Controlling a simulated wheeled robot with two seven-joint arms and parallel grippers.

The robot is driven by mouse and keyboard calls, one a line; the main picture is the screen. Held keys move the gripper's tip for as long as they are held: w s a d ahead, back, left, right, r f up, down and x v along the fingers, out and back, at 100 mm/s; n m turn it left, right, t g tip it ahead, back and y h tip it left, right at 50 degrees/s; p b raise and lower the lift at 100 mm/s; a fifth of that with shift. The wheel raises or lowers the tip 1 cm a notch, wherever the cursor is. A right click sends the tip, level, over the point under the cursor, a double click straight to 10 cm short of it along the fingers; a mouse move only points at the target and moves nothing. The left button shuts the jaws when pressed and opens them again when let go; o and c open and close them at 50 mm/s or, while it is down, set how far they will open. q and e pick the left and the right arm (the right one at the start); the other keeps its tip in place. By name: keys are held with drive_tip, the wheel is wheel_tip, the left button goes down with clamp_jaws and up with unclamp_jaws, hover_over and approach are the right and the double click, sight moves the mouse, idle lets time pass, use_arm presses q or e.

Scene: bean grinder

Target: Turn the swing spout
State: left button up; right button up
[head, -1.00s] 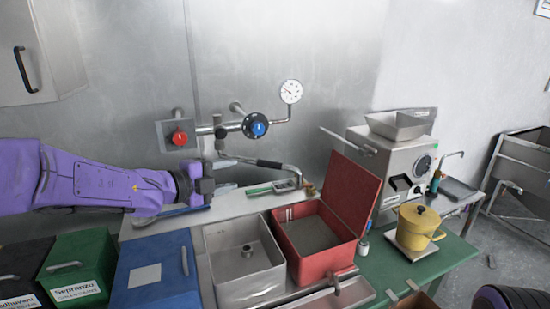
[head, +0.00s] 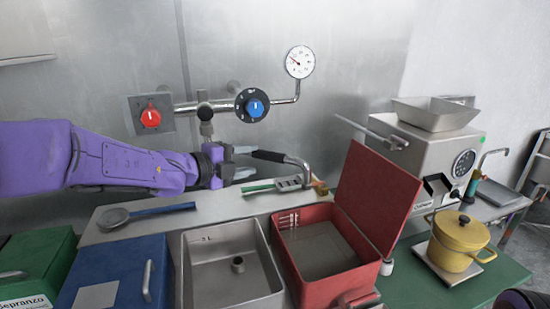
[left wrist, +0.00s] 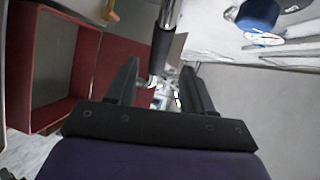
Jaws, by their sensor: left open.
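The swing spout (head: 298,163) is a bent chrome tube with a black sleeve (head: 268,156), below the wall-mounted pipe. In the head view my left gripper (head: 240,163) is at the left end of the black sleeve. In the left wrist view the left gripper (left wrist: 160,72) is open, its two dark fingers apart. The black sleeve (left wrist: 161,50) lies ahead of and partly between the fingers, with chrome tube (left wrist: 170,13) above it. I cannot tell whether a finger touches it.
A red valve knob (head: 151,118), a blue knob (head: 256,108) and a gauge (head: 300,62) are on the wall pipe. Below are a steel basin (head: 200,245) and an open red box (head: 290,252) with its lid up. A grinder (head: 440,150) and yellow pot (head: 460,235) stand right.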

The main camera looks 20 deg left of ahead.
sight(264, 157)
use_arm(q)
drive_tip(key=p+x, duration=0.2)
drive_tip(key=x, duration=0.7)
drive_tip(key=shift+w+f, duration=0.1)
drive_tip(key=shift+w, duration=0.05)
clamp_jaws()
